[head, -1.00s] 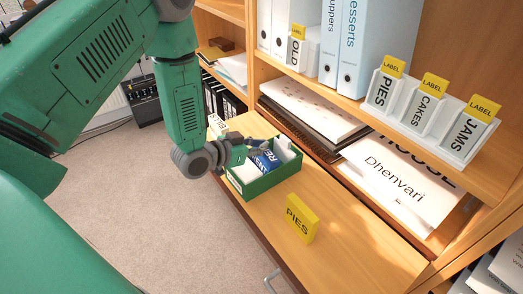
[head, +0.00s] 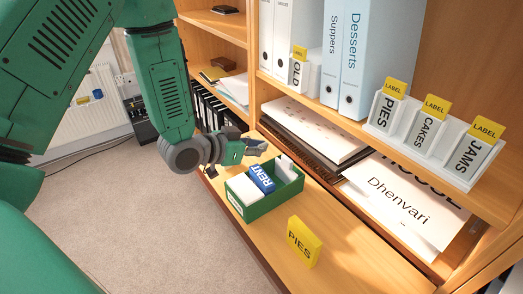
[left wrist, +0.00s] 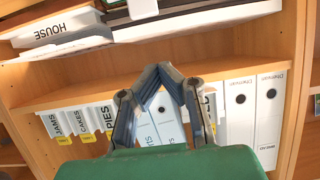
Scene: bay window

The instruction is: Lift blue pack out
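The blue pack (head: 262,178), lettered RENT, stands tilted in the green box (head: 262,211) between white cards or packs. Its top sticks up above the box rim. My left gripper (head: 258,147) is above and behind the box in the head view, apart from the blue pack. In the left wrist view its two fingers (left wrist: 157,70) lean together and meet at the tips, with nothing between them. The blue pack cannot be made out in that view. My right gripper is in neither view.
A white label rack (head: 420,128) and binders (head: 355,60) stand on the shelf above. Papers (head: 395,205) lie in the compartment below. The surface's front right is clear.

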